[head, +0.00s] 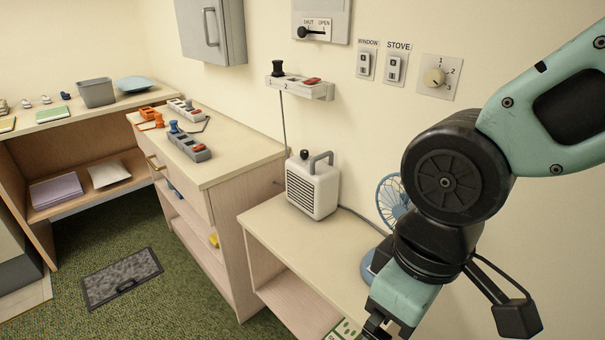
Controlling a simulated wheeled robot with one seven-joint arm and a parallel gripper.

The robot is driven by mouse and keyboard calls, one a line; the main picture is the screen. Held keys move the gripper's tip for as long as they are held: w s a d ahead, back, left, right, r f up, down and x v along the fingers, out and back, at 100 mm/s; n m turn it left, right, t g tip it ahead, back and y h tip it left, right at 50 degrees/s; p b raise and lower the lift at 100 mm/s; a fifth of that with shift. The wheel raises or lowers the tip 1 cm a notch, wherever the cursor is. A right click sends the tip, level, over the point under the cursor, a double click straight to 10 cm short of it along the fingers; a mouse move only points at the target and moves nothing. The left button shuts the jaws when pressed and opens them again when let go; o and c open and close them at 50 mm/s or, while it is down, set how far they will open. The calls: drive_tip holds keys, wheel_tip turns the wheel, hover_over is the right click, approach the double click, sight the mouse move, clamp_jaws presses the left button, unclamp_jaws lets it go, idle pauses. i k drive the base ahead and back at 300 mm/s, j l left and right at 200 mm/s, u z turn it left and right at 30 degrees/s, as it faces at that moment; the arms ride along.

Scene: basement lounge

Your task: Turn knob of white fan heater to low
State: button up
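The white fan heater (313,187) stands upright on the low pale wooden table (276,225) against the wall. It has a dark slatted grille on its front left face and a grey carrying handle (321,160) on top. A small dark knob (304,154) sits on its top at the left; its setting is too small to read. My arm comes in from the right, and its lower end reaches down in front of the table, to the right of the heater and apart from it. My gripper is cut off by the bottom edge, so its fingers do not show.
A blue desk fan (392,200) stands right of the heater, partly behind my arm. A wall shelf (300,88) hangs above the heater, with a thin cord hanging below. Wall switches (395,69) and a dial (435,77) are higher up. A drawer cabinet (236,160) stands left.

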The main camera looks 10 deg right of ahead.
sight(304, 154)
drive_tip(key=i+j, duration=0.25)
drive_tip(key=j, duration=0.15)
drive_tip(key=i+j, duration=0.25)
drive_tip(key=i+j+z, duration=0.1)
drive_tip(key=i+j, duration=0.15)
drive_tip(key=j, duration=0.25)
drive_tip(key=i+j, duration=0.5)
drive_tip(key=j, duration=0.25)
drive_tip(key=i+j+z, duration=0.1)
drive_tip(key=i+j, duration=0.15)
drive_tip(key=j, duration=0.15)
